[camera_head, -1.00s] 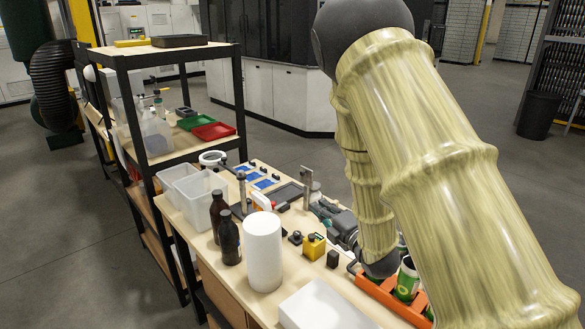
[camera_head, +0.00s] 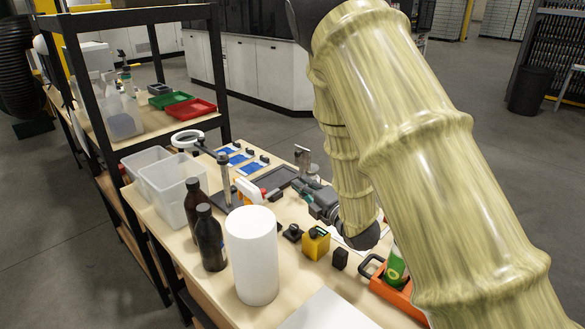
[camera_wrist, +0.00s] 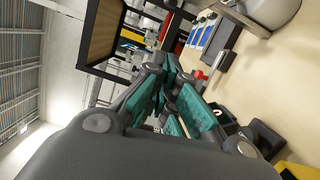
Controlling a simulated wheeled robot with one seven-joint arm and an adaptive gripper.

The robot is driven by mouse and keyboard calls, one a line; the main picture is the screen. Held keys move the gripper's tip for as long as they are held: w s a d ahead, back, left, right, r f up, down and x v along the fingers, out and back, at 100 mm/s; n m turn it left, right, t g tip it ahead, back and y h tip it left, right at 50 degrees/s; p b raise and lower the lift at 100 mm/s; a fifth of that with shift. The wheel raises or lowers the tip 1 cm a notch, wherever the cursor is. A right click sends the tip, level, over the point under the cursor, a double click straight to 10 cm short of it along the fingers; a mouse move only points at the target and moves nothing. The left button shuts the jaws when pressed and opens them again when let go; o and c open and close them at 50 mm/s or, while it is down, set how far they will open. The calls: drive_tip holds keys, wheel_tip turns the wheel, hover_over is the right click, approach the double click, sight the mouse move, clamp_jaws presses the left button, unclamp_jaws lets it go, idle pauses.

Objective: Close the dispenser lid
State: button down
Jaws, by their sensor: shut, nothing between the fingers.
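I cannot tell for sure which thing is the dispenser. A grey upright plate (camera_head: 302,158) stands beside a flat dark panel (camera_head: 275,178) on the table in the head view; whether it is a lid is unclear. My gripper (camera_head: 303,187) is shut and empty, low over the table just in front of that plate and panel. In the wrist view my gripper (camera_wrist: 170,82) shows its teal finger pads close together with nothing held. A small red part (camera_wrist: 198,75) shows just beyond the fingers, and a dark grey slab (camera_wrist: 221,68) lies to its right.
A white cylinder (camera_head: 252,255), two dark bottles (camera_head: 209,238), clear bins (camera_head: 172,190) and a yellow container (camera_head: 316,243) stand on the near table. An orange tray (camera_head: 398,290) holds a green can (camera_head: 396,265). A black-framed shelf (camera_head: 165,125) stands at the left.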

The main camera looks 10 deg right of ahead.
sight(300, 159)
drive_tip(key=w+p, duration=0.6)
drive_tip(key=w, duration=0.5)
drive_tip(key=shift+a+r, duration=0.15)
drive_tip(key=shift+r, duration=0.2)
